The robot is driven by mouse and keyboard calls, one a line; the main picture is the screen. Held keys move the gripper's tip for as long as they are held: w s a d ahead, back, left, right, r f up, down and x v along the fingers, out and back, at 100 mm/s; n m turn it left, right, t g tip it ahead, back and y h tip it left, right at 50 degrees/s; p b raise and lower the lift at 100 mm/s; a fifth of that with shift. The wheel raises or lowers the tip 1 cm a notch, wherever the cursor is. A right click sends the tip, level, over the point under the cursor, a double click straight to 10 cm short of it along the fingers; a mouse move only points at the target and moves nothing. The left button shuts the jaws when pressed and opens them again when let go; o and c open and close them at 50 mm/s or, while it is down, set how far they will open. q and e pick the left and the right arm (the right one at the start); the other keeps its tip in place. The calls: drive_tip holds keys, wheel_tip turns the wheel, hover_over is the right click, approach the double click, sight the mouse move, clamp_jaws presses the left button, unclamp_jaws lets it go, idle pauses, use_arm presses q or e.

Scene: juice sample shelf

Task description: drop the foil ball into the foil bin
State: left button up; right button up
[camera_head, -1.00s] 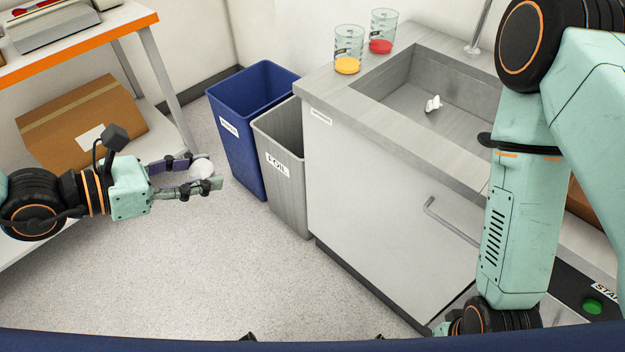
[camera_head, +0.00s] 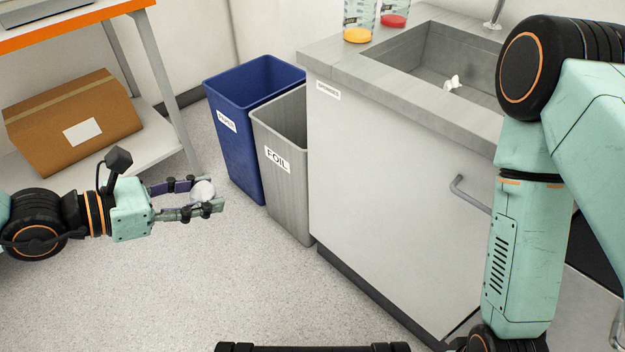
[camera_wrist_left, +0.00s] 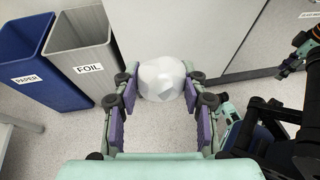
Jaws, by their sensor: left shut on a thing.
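The foil ball (camera_head: 203,192) is pale silver-white and sits between the fingertips of my left gripper (camera_head: 205,198), which is shut on it. In the left wrist view the ball (camera_wrist_left: 162,79) shows between both fingers, above the floor. The foil bin (camera_head: 283,196) is grey, open-topped and labelled FOIL. It stands to the right of my left gripper, apart from it, against the cabinet. In the left wrist view the foil bin (camera_wrist_left: 90,62) is up and left of the ball. My right arm crosses the right of the head view, but its gripper is not in view.
A blue PAPER bin (camera_head: 240,160) stands directly left of the foil bin. The white cabinet (camera_head: 385,190) with a sink (camera_head: 430,55) and beakers is right of it. A shelf with a cardboard box (camera_head: 75,125) is at left. Open floor (camera_head: 170,300) lies in front.

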use_arm(q)
drive_tip(key=shift+w+a+f, duration=0.1)
drive_tip(key=shift+a, duration=0.15)
drive_tip(key=f, duration=0.1)
drive_tip(key=s+f, duration=0.1)
drive_tip(key=f, duration=0.3)
drive_tip(key=shift+s+d+f, duration=0.2)
drive_tip(key=shift+s+f, duration=0.05)
